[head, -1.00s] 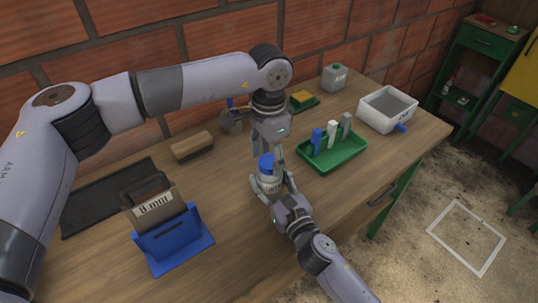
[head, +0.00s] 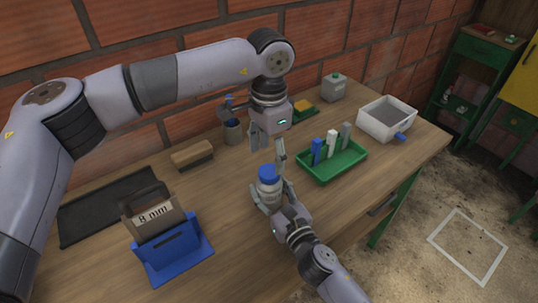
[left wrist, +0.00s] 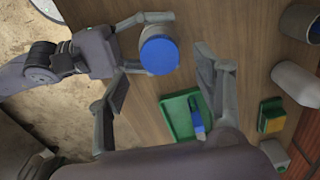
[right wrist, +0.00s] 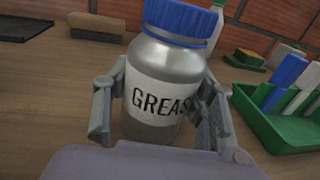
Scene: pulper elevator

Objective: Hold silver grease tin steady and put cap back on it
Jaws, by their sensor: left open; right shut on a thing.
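The silver grease tin (head: 268,188) stands upright on the table, with a white label that reads GREAS in the right wrist view (right wrist: 152,105). The blue cap (head: 267,172) sits on top of the tin; it also shows from above in the left wrist view (left wrist: 159,54) and in the right wrist view (right wrist: 184,18). My right gripper (head: 270,201) is shut around the tin's body, one finger on each side. My left gripper (head: 268,156) is open and empty just above the cap, fingers pointing down. In the left wrist view the cap lies between its spread fingers, apart from them.
A green tray (head: 335,165) with upright blue, white and grey pieces is right of the tin. A white bin (head: 386,122) stands farther right. A blue holder (head: 172,250) with an 8 mm block, a brush (head: 192,155) and a dark mat (head: 110,205) lie left.

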